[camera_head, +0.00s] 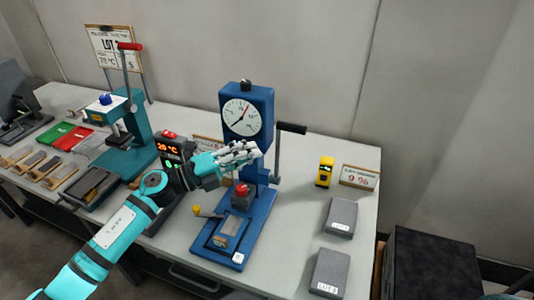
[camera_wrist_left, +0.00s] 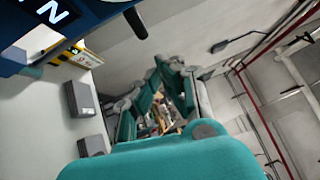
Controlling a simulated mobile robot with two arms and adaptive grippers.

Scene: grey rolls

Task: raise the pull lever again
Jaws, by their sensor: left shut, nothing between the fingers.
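The blue press (camera_head: 247,105) with a round dial stands in the middle of the table. Its pull lever has a black handle (camera_head: 291,128) level with the lower dial and a dark upright rod (camera_head: 277,160) on the press's right side. My left gripper (camera_head: 254,150) is in front of the press column, below the dial, its fingers pointing right toward the lever, and apart from the handle. It is shut and empty. In the left wrist view, the teal fingers (camera_wrist_left: 165,75) show at the middle. My right gripper is not in view.
A teal press (camera_head: 122,115) with a red-handled lever (camera_head: 130,46) stands at left. A display box (camera_head: 168,150) is beside my left wrist. A yellow device (camera_head: 325,172), a sign (camera_head: 359,178) and grey blocks (camera_head: 341,217) sit at right. The table's right part has bare room.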

